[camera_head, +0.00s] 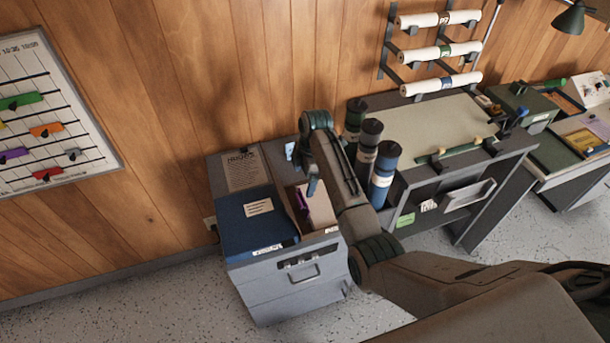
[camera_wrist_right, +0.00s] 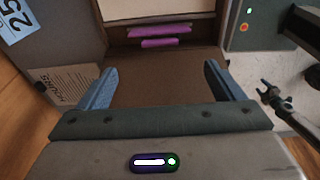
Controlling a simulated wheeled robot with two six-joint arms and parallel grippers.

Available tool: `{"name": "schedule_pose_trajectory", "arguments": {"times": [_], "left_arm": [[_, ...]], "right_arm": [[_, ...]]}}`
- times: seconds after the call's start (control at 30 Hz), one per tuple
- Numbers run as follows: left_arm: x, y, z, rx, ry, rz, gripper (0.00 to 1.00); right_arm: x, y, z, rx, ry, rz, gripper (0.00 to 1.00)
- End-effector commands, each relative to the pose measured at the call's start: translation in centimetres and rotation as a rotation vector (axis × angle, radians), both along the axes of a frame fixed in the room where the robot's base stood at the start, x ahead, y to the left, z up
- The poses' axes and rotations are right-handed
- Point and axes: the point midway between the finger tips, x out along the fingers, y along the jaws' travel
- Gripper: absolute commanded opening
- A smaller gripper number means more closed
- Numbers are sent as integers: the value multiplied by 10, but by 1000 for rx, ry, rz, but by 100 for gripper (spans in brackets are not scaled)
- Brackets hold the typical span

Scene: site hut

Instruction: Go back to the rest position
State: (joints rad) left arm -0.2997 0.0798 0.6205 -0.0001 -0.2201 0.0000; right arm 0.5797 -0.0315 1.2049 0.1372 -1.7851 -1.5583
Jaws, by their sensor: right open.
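My right gripper (camera_head: 302,170) is above the back right of a low grey cabinet. Its blue fingers stand apart with nothing between them, as the right wrist view (camera_wrist_right: 160,88) also shows. A brown open compartment (camera_wrist_right: 165,60) lies below the fingers, with purple pieces (camera_wrist_right: 160,30) at its far side. The purple also shows in the head view (camera_head: 302,200). My arm hides part of the cabinet top. My left gripper is in neither view.
Upright tubes (camera_head: 383,175) stand close right of my forearm. A drafting desk (camera_head: 440,125) is beyond them. Wall rolls (camera_head: 440,52) hang above. Floor (camera_head: 140,310) is clear at left.

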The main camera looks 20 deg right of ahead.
Motion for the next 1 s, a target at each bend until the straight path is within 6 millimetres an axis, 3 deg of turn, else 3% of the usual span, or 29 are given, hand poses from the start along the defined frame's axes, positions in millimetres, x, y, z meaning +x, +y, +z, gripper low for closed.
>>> {"name": "schedule_pose_trajectory", "arguments": {"times": [0.23, 0.77, 0.87, 1.0], "left_arm": [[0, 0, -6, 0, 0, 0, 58], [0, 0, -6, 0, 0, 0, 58], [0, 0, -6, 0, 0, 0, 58], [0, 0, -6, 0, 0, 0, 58]], "right_arm": [[0, -3, 18, 0, -1, 1, 88], [-3, -4, 15, -2, 1, -13, 88], [-18, -9, 3, -12, 0, -79, 88], [-63, -25, -25, -37, -12, -276, 88]]}}
